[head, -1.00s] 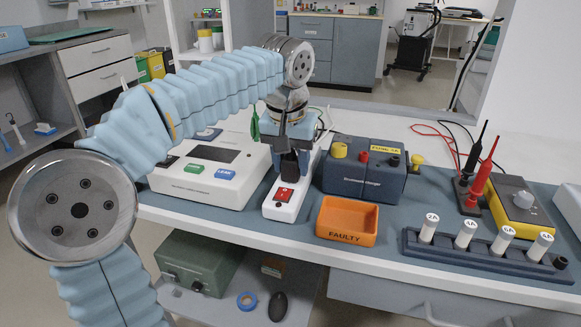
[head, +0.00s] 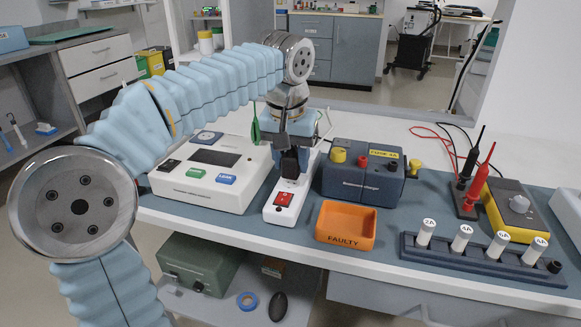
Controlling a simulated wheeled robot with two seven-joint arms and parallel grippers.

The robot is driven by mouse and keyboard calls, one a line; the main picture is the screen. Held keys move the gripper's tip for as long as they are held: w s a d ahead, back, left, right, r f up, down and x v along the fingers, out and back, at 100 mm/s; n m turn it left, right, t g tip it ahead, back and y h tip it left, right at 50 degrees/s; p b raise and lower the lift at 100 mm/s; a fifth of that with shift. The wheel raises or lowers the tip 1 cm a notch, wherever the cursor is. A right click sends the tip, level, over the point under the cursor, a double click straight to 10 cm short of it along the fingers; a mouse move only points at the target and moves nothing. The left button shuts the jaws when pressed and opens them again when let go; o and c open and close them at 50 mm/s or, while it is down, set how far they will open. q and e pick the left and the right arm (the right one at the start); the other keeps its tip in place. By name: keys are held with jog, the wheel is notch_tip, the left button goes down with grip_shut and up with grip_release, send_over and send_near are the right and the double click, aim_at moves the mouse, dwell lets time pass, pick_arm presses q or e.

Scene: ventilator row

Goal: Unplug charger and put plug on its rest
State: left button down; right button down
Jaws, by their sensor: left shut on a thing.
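My left gripper (head: 288,150) is shut on the black charger plug (head: 290,164), just above the white power strip (head: 284,205). A bare socket face shows on the strip under the plug, between it and the red switch (head: 283,199). The plug looks upright and lifted, but whether its pins are fully clear of the strip I cannot tell. The blue-grey charger box (head: 358,178) stands right of the strip. I cannot pick out the plug's rest. My right gripper is not in view.
A white tester box (head: 212,172) stands left of the strip. An orange FAULTY tray (head: 346,224) is at the front. A fuse rack (head: 480,262), red and black probes (head: 478,185) and a yellow meter (head: 514,209) are to the right.

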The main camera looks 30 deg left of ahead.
pick_arm(q)
jog(key=shift+r+p, duration=0.35)
jog(key=shift+r, duration=0.15)
jog(key=shift+r+p, duration=0.4)
jog(key=shift+r, duration=0.75)
dwell(0.4)
